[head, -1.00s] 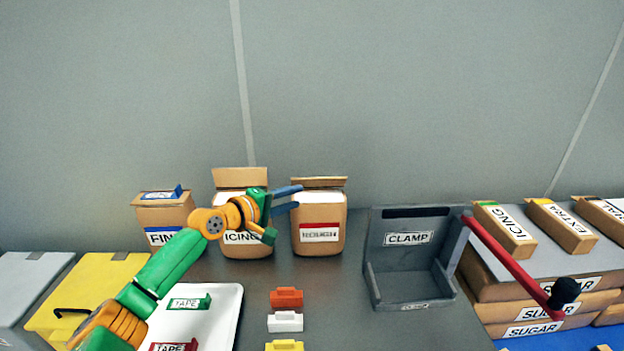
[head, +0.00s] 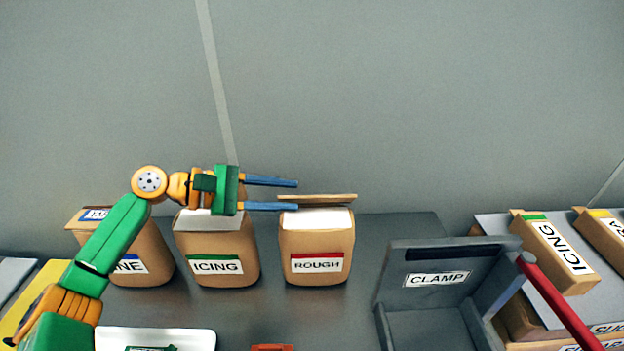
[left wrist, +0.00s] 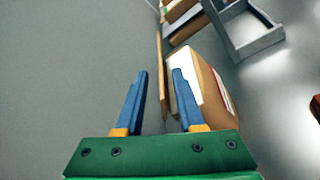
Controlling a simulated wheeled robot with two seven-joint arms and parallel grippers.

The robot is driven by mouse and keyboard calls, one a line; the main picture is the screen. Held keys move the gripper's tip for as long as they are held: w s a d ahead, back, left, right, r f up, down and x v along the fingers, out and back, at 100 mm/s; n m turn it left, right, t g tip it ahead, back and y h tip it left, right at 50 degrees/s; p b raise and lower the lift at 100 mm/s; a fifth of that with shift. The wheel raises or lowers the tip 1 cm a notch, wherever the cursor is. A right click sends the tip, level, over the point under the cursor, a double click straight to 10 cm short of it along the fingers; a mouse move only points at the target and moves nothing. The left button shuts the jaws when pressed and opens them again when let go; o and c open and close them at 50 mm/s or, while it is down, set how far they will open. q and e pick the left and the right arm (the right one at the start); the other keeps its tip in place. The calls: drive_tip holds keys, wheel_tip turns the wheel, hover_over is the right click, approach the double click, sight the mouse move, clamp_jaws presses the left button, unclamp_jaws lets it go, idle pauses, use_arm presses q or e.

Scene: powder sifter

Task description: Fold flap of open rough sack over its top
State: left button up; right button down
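The rough sack (head: 316,250) stands upright on the grey table, a brown bag with a red-striped ROUGH label and a white top. Its brown flap (head: 318,198) stands up at the back edge, not lying over the top. In the left wrist view the flap (left wrist: 161,75) shows edge-on beside the white top of the sack (left wrist: 212,90). My left gripper (head: 297,195) is open, with its blue fingers pointing right at the sack's top left. In the left wrist view the flap edge lies ahead between the open fingers (left wrist: 160,75), with no visible contact. My right gripper is not in view.
The icing sack (head: 217,262) stands left of the rough sack, under my left gripper. A fine sack (head: 150,250) is further left. The grey clamp box (head: 436,262) with a red lever (head: 560,300) stands to the right.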

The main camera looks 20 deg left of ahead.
sight(308, 197)
use_arm(q)
drive_tip(key=shift+w+r, duration=0.1)
drive_tip(key=p+x, duration=0.1)
drive_tip(key=x, duration=0.2)
drive_tip(key=p+x, duration=0.1)
drive_tip(key=x, duration=0.2)
drive_tip(key=shift+d+p, duration=0.4)
drive_tip(key=shift+d, duration=0.1)
drive_tip(key=shift+a, duration=0.1)
drive_tip(key=shift+c, duration=0.4)
clamp_jaws()
